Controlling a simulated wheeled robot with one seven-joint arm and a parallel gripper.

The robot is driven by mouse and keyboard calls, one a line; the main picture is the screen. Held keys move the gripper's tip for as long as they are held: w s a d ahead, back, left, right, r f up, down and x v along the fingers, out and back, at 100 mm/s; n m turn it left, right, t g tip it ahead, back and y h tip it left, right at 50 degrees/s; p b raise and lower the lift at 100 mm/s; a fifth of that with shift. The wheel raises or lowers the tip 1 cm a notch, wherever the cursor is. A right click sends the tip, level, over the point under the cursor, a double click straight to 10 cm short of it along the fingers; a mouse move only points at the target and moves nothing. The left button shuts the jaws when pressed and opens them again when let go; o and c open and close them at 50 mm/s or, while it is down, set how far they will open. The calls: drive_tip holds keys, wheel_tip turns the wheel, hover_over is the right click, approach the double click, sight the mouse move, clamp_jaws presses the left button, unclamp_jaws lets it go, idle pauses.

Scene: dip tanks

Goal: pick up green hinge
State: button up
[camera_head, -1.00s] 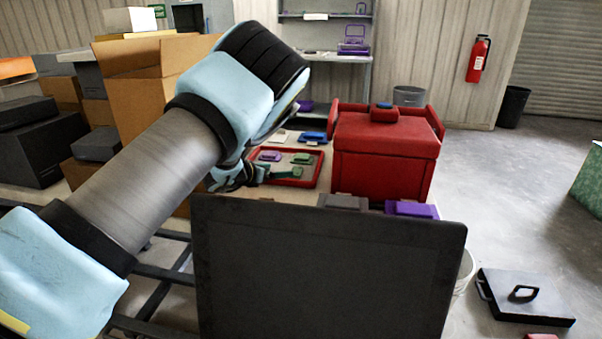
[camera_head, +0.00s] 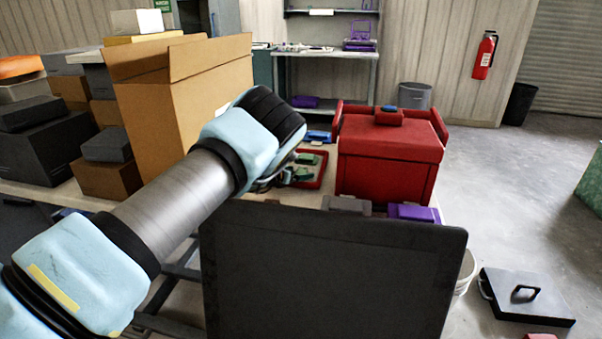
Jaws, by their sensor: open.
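Two small green pieces show in the red-rimmed tray (camera_head: 322,172) on the table. One green piece (camera_head: 307,158) lies toward the back of the tray, and the other green piece (camera_head: 302,174) is nearer, right beside my gripper. I cannot tell from their shape which is the green hinge. My gripper (camera_head: 284,181) is open, low over the left part of the tray, and mostly hidden behind my wrist. Whether its fingers touch or surround the nearer green piece cannot be seen. My arm covers the left part of the tray.
A red chest (camera_head: 388,165) stands just right of the tray. A blue piece (camera_head: 318,136) lies behind it. A large cardboard box (camera_head: 170,100) stands left of my arm. Grey (camera_head: 346,204) and purple (camera_head: 413,212) pieces are in front. A dark panel (camera_head: 330,275) blocks the near view.

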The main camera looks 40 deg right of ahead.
clamp_jaws()
idle(0.8)
